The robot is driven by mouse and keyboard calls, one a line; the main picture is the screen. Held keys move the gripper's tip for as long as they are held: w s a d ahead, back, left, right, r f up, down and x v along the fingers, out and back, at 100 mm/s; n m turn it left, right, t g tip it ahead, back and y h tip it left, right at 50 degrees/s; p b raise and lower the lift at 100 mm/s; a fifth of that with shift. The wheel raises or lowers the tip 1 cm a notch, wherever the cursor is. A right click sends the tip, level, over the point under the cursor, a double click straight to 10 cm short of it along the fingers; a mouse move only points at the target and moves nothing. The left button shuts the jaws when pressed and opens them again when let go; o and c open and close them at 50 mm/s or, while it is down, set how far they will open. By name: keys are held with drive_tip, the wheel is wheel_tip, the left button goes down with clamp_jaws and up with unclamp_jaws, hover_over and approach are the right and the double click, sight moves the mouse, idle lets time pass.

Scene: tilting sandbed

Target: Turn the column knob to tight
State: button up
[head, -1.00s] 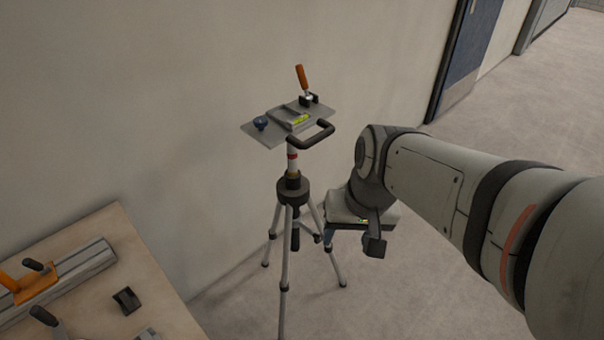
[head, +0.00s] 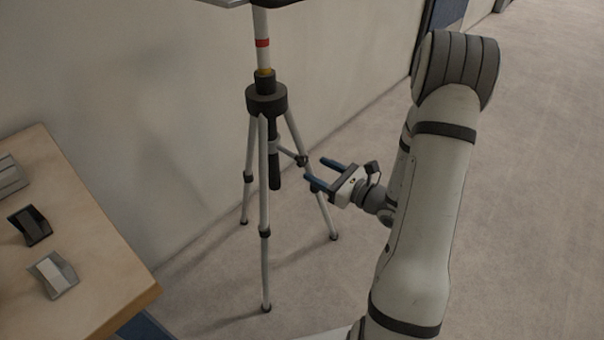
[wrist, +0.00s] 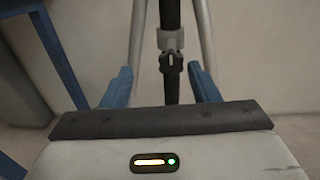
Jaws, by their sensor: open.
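The column knob (wrist: 171,64) is a small black lobed knob on a grey collar (wrist: 171,40) around the tripod's dark centre column (wrist: 171,15). In the head view the knob (head: 302,160) sticks out to the right of the column, between the tripod legs. My gripper (head: 316,172) is open and empty, its blue fingers pointing left towards the knob. In the wrist view the knob appears between the two blue fingertips (wrist: 161,72), slightly right of middle. I cannot tell how far ahead of the tips it is.
The tripod's silver legs (head: 264,190) stand on the floor around the column. A wooden table (head: 105,235) with a black block (head: 30,226) and a grey block (head: 53,274) is at the left. A wall is behind. The floor at the right is clear.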

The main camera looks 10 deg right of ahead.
sight(305, 161)
drive_tip(key=shift+m+t+h, duration=0.3)
drive_tip(key=shift+m+h, duration=0.1)
drive_tip(key=x, duration=0.2)
drive_tip(key=b+x, duration=0.1)
drive_tip(key=x, duration=0.2)
drive_tip(key=d+f+x, duration=0.1)
drive_tip(key=x, duration=0.1)
drive_tip(key=shift+w+a+f, duration=0.1)
drive_tip(key=shift+w+a, duration=0.1)
drive_tip(key=shift+w, duration=0.35)
drive_tip(key=c, duration=0.9)
